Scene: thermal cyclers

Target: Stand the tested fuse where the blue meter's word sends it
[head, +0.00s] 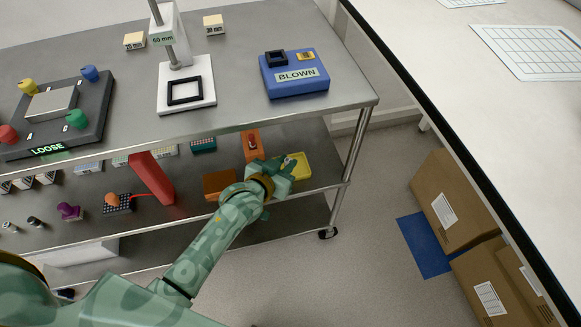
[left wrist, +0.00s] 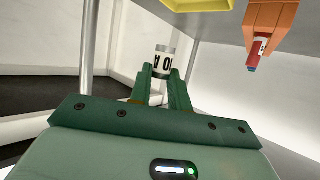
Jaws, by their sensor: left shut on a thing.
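The blue meter (head: 296,86) stands on the cart's top shelf at the right, and its label reads BLOWN. My left gripper (head: 286,167) is over the lower shelf, at the left side of the yellow tray (head: 304,170) in the head view. In the left wrist view this gripper (left wrist: 164,74) is shut on a small fuse (left wrist: 163,60) with a white band, dark ends and "10 A" printed upside down. The fuse cannot be made out in the head view. An orange holder (head: 251,133) with a red fuse (head: 252,142) stands behind the gripper. My right gripper is not in view.
An orange-brown block (head: 216,184) and a red upright post (head: 153,178) stand on the lower shelf. The top shelf (head: 235,90) overhangs behind. A dark tester reading LOOSE (head: 48,149) is at the left. The cart's right leg (head: 352,150) is close to the yellow tray.

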